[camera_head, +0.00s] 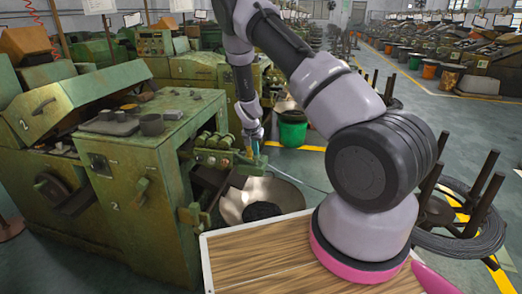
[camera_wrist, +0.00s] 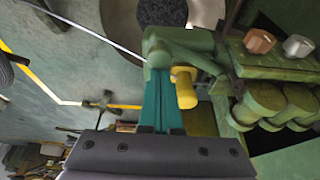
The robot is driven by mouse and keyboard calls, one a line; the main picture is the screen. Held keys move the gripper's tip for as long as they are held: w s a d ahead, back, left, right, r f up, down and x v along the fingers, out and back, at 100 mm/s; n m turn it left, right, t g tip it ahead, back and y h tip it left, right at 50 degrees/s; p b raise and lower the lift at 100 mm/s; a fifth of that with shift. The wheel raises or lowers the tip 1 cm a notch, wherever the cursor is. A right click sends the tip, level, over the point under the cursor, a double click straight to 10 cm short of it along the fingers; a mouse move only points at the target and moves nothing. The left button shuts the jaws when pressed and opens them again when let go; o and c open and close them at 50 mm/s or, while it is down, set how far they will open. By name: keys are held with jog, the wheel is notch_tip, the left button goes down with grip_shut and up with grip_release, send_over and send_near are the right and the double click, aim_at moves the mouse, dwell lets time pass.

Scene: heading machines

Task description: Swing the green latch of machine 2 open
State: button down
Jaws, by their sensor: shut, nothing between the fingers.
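Machine 2 (camera_head: 140,175) is a worn green machine at the left, with a white 2 on its front. A green handle-like part (camera_head: 141,190) is on its front panel. My gripper (camera_head: 252,150) is at the machine's right side, beside its green rollers. In the wrist view my gripper's teal fingers (camera_wrist: 158,75) are shut and empty. Their tips are at a rounded green arm (camera_wrist: 190,42), which may be the latch; I cannot tell whether they touch. A yellow cylinder (camera_wrist: 185,88) is just right of the fingers.
A metal bowl (camera_head: 284,192) with dark contents stands below my gripper. A thin rod or wire (camera_wrist: 92,33) crosses near the fingers. A green bucket (camera_head: 292,130) stands behind. A wooden board (camera_head: 245,262) is in front, and a wire coil on a dark stand (camera_head: 458,240) is at the right.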

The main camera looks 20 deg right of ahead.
jog(key=s+a+m, duration=0.1)
jog(key=m, duration=0.1)
jog(key=s+a+m+h, duration=0.1)
jog(key=a, duration=0.1)
jog(key=shift+m+g, duration=0.4)
jog(key=shift+s+a+m+g, duration=0.2)
jog(key=shift+a+m, duration=0.45)
jog(key=shift+a, duration=0.3)
jog(key=shift+s+a+m+g, duration=0.2)
jog(key=shift+a+m, duration=0.45)
jog(key=shift+a, duration=0.25)
jog(key=shift+w, duration=0.1)
notch_tip(320, 180, up, 10)
jog(key=shift+d, duration=0.25)
